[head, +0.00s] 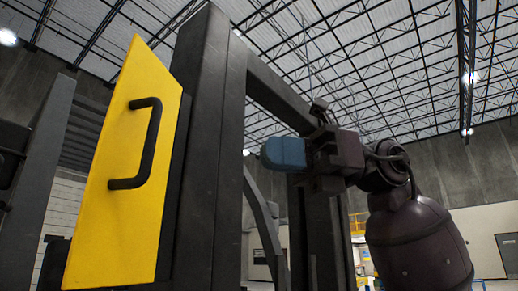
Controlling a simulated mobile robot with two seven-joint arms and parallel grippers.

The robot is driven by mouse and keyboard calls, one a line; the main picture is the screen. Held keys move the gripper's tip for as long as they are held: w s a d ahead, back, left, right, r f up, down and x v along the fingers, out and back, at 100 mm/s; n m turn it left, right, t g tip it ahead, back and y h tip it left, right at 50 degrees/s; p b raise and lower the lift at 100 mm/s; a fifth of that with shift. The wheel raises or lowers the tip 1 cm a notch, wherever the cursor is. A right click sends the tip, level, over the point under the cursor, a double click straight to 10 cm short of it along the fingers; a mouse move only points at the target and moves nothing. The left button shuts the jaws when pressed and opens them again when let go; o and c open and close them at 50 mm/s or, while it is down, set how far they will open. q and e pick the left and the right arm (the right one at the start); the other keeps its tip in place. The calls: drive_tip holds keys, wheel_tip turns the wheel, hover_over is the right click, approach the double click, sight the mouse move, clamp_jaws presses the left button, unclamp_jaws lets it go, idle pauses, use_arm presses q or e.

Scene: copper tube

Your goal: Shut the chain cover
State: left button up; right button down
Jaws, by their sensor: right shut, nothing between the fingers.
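The chain cover (125,215) is a flat yellow panel with a black handle (151,145) on its face, at the left of the head view. It stands upright and is seen at an angle beside a dark post; whether its edge meets the frame I cannot tell. My right gripper (283,153), with blue fingertips, is shut and empty. It is to the right of the cover, on the other side of the dark post in the picture, apart from the handle. My left gripper is not in view.
A thick dark post (215,150) rises between the cover and my right gripper. A dark beam (280,95) slopes from it to another upright behind my gripper. More dark frame parts stand at the far left. Open hall space shows at the right.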

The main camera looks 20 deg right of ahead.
sight(156, 153)
drive_tip(key=a+p, duration=0.2)
drive_tip(key=a, duration=1)
drive_tip(key=shift+s, duration=0.45)
drive_tip(key=shift+a, duration=0.1)
